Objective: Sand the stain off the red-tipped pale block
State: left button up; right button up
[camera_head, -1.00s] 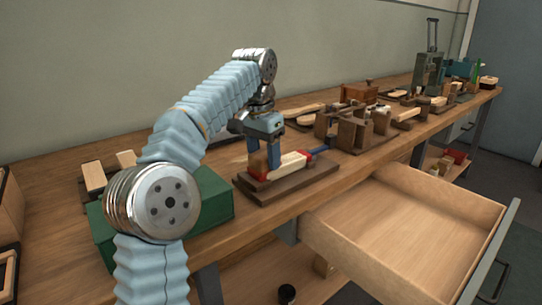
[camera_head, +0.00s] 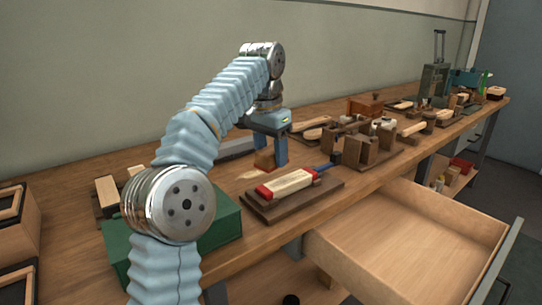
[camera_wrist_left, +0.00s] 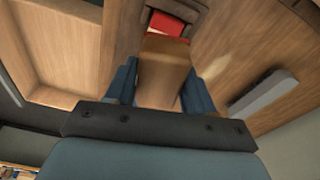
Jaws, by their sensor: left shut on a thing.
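The pale block (camera_head: 291,184) has red ends and lies flat on a dark wooden board (camera_head: 312,201) near the bench's front edge. No clear stain shows on it at this size. A red end (camera_wrist_left: 167,25) shows at the top of the left wrist view. My left gripper (camera_head: 268,160) is shut on a brown wooden block (camera_head: 264,161), just behind the pale block and apart from it in the head view. The brown block also shows between the blue fingers in the left wrist view (camera_wrist_left: 165,68). My right gripper is out of view.
A blue-handled tool (camera_head: 326,166) sits at the board's right end. A grey bar (camera_head: 237,148) lies behind my gripper. A green box (camera_head: 120,245) is at left, wooden fixtures (camera_head: 358,150) at right. An open drawer (camera_head: 410,232) juts out in front.

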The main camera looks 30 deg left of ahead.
aim_at(272, 149)
pick_arm(q)
jog(key=shift+r, duration=1.5)
